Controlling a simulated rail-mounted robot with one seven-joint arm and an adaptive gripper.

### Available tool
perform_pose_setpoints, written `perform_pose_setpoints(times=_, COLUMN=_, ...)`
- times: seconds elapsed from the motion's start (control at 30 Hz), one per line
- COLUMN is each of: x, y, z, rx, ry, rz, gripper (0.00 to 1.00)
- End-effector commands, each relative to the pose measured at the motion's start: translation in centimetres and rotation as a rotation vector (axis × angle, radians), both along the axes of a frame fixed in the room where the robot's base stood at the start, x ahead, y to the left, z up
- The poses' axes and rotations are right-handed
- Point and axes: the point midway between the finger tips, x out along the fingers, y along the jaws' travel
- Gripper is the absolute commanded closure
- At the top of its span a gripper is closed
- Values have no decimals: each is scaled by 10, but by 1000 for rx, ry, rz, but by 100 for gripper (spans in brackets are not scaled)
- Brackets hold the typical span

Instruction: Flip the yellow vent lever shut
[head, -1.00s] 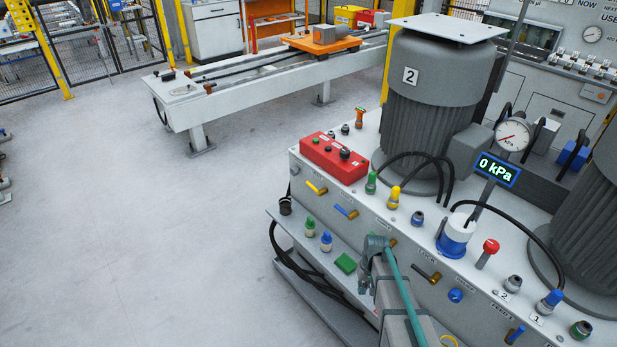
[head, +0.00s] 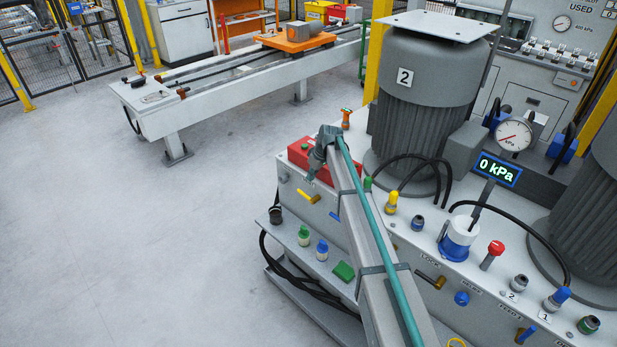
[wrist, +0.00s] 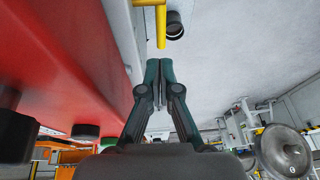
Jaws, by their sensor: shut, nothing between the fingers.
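The yellow lever (head: 308,196) is on the front face of the grey unit, below the red box, and slants down to the right. Its label cannot be read. My gripper (head: 314,168) is just above it in the head view, in front of the red box. In the wrist view my gripper (wrist: 158,63) is shut and empty, its two dark green fingers together. The yellow lever (wrist: 161,24) shows just beyond the fingertips there, with a small visible gap. How far apart they are in depth cannot be told.
The red box (head: 298,153) stands close behind my gripper and fills the left of the wrist view (wrist: 60,70). A blue lever (head: 334,216) is partly hidden by my arm. Capped bottles (head: 304,236) and a green block (head: 343,271) rest on the lower shelf. Open floor lies left.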

Motion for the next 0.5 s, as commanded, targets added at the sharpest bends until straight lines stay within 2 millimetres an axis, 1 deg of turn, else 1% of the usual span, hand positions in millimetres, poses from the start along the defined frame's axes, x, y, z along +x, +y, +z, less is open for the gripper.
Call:
perform_pose_setpoints(times=0.3, x=9, y=16, z=-47, rx=0, ry=3, rz=-2, gripper=100)
perform_pose_setpoints(times=0.4, x=11, y=20, z=-60, rx=0, ry=3, rz=-2, gripper=100)
perform_pose_setpoints(times=0.5, x=13, y=23, z=-70, rx=0, ry=3, rz=-2, gripper=100)
